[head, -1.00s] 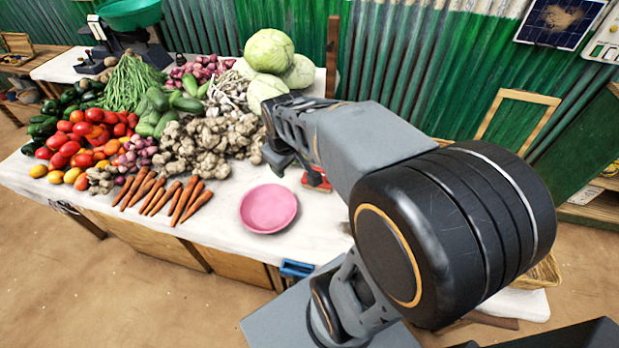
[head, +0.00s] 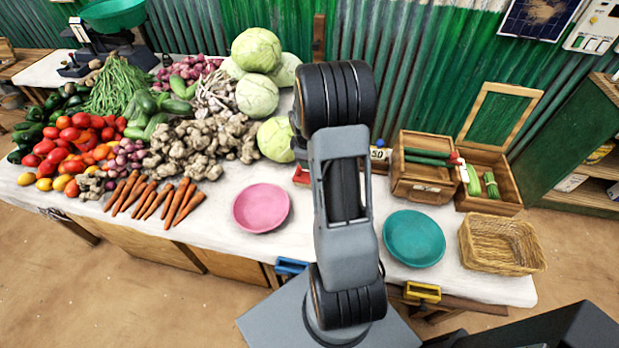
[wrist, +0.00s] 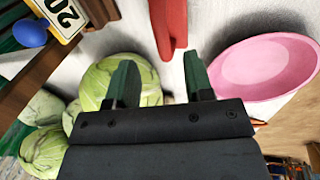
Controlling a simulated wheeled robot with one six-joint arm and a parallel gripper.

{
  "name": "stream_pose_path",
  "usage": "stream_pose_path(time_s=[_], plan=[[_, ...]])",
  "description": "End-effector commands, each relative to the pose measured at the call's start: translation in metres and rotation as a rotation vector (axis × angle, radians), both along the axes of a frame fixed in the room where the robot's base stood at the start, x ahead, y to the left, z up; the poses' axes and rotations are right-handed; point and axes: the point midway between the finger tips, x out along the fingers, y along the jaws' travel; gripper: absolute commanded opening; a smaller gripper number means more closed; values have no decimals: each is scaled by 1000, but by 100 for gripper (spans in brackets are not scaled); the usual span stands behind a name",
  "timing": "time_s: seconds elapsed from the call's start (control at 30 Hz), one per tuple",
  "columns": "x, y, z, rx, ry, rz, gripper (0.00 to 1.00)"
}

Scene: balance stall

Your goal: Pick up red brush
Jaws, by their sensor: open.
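A long red thing, which I take to be the red brush (wrist: 170,22), lies on the white tabletop at the top of the wrist view. Its upper end is cut off by the picture edge. In the head view only a small red piece (head: 301,176) shows at the left of my arm. My gripper (wrist: 161,80) is open and empty, its two dark green fingers apart. The near end of the red thing is just beyond the fingertips, between their lines and not touching that I can see. In the head view my arm hides the gripper.
A pink plate (head: 261,208) lies left of my arm and a teal plate (head: 414,238) right of it. Cabbages (head: 257,95) stand close by. A wooden box (head: 424,168), a number card (head: 379,154) and a wicker basket (head: 501,244) are at the right.

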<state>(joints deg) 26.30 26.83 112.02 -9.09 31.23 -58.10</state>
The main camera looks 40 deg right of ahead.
Motion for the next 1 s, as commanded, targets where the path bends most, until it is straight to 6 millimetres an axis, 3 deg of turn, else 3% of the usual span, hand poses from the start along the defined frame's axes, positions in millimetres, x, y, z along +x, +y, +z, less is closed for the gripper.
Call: stream_pose_path(time_s=[0.27,0.6,1.0], plan=[[1,-3,-17,1,0,-3,48],[0,-11,-58,1,2,-2,48],[1,-12,-65,1,-1,-3,45]])
